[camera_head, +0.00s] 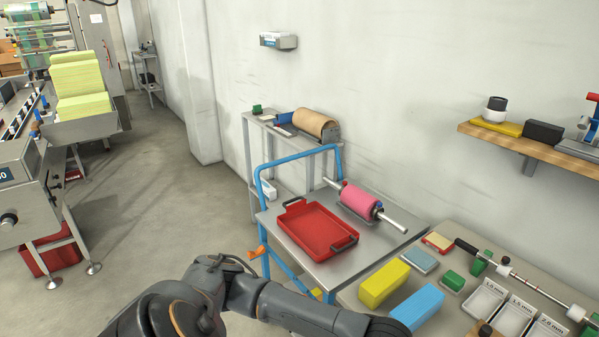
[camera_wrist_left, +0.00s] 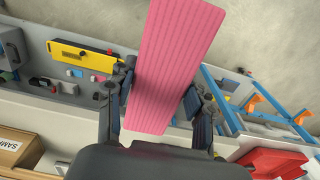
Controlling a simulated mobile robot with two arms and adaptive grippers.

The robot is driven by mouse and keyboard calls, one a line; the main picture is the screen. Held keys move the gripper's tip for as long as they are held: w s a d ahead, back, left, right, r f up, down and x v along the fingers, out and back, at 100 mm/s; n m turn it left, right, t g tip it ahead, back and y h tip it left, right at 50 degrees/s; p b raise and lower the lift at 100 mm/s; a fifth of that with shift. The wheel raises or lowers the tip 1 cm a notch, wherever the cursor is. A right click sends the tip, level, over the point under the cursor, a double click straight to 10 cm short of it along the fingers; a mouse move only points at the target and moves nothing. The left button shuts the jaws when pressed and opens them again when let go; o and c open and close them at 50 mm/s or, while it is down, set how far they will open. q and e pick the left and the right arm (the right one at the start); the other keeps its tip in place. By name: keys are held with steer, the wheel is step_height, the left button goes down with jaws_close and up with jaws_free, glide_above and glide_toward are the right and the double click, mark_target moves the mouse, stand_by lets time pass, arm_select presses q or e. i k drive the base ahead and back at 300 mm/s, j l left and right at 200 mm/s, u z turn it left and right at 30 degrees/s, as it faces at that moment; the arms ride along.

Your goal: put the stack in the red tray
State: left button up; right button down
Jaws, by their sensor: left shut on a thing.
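A pink ribbed stack (camera_wrist_left: 172,55) stands out between the fingers of my left gripper (camera_wrist_left: 160,92) in the left wrist view. The fingers are shut on its two sides. In the head view, neither the pink stack nor the left gripper can be made out; only my arm shows along the bottom edge. The red tray (camera_head: 308,234), with dark handles at its ends, lies empty on the cart's metal top. It also shows at the lower right of the left wrist view (camera_wrist_left: 272,163), apart from the stack. My right gripper is in neither view.
A pink roll (camera_head: 357,200) on a metal bar lies behind the tray on the blue-framed cart (camera_head: 268,222). On the bench to the right are a yellow block (camera_head: 384,284), a blue block (camera_head: 418,306) and white bins (camera_head: 485,300). Open floor lies left of the cart.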

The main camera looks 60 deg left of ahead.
mark_target(316, 231)
steer(key=j, duration=0.8)
steer(key=i+j, duration=0.15)
steer(key=j, duration=1.45)
steer(key=i+j, duration=0.5)
steer(key=j+u, duration=0.05)
steer(key=j, duration=0.05)
